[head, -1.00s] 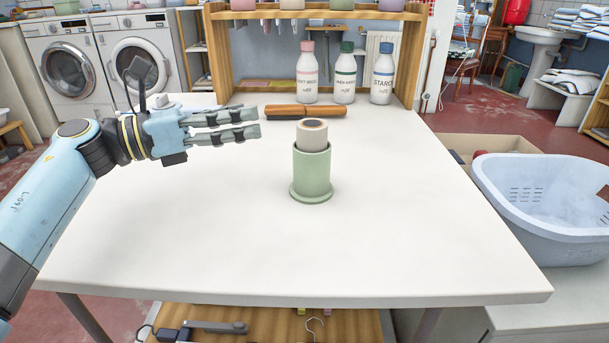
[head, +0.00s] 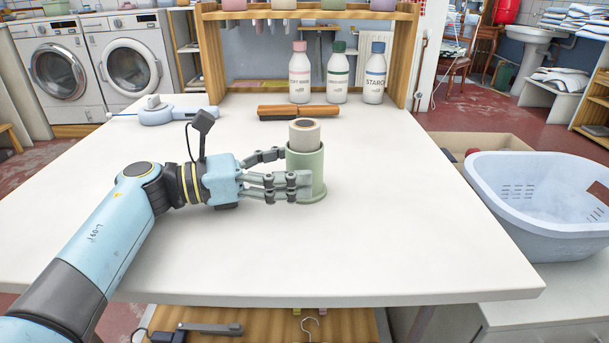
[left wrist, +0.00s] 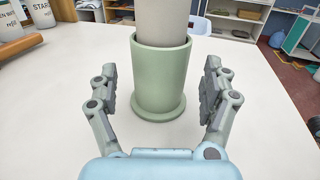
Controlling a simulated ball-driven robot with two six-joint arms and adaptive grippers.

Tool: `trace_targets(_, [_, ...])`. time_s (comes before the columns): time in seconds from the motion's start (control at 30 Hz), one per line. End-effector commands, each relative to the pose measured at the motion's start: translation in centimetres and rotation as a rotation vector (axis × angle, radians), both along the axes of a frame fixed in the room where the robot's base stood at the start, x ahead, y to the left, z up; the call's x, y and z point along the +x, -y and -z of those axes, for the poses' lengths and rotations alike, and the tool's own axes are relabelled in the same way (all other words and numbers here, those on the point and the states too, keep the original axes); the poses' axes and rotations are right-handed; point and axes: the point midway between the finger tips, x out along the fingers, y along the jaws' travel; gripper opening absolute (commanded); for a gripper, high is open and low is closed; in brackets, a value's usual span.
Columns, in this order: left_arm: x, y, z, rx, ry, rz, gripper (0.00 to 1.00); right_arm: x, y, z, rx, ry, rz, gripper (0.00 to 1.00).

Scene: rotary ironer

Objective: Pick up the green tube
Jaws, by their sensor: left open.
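The green tube (head: 311,178) stands upright on the white table, with a wide round foot. A pale beige cylinder (head: 304,133) with a dark centre on top sits inside it and sticks out above its rim. My left gripper (head: 291,171) is open at the left side of the tube, its fingers reaching around it. In the left wrist view the green tube (left wrist: 160,75) stands between the two spread fingers of my left gripper (left wrist: 160,98), with a gap on each side. My right gripper is not in view.
A wooden-backed brush (head: 298,111) and several bottles (head: 337,78) stand behind the tube near a wooden shelf. A light-blue iron-like object (head: 160,113) lies at the back left. A pale blue basket (head: 520,195) stands right of the table (head: 400,240), whose front is clear.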

Motion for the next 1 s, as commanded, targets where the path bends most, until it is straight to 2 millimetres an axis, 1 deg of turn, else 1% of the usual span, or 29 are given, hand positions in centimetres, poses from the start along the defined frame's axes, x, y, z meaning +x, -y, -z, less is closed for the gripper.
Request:
trace_targets(0.03, [0.2, 1.0, -0.1, -0.004, -0.001, 0.001, 0.82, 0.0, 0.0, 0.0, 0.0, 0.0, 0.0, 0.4])
trace_targets(0.1, [0.6, 1.9, -0.1, -0.002, -0.001, 0.0, 0.82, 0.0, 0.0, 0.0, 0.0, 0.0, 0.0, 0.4])
trace_targets(0.2, [0.8, 2.7, 0.0, -0.001, -0.001, -0.001, 0.82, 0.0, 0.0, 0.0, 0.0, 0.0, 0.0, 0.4])
trace_targets(0.43, [0.9, 2.9, 0.0, 0.001, 0.0, -0.001, 0.82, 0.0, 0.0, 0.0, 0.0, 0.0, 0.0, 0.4])
trace_targets(0.47, [0.9, 2.9, 0.0, 0.001, 0.0, -0.001, 0.8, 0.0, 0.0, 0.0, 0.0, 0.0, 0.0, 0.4])
trace_targets(0.9, [0.9, 2.8, 0.0, 0.001, -0.001, -0.001, 0.23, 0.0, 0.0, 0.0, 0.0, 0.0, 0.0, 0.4])
trace_targets(1.0, [0.9, 2.8, 0.0, 0.0, -0.001, -0.001, 0.22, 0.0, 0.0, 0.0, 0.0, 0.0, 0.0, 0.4])
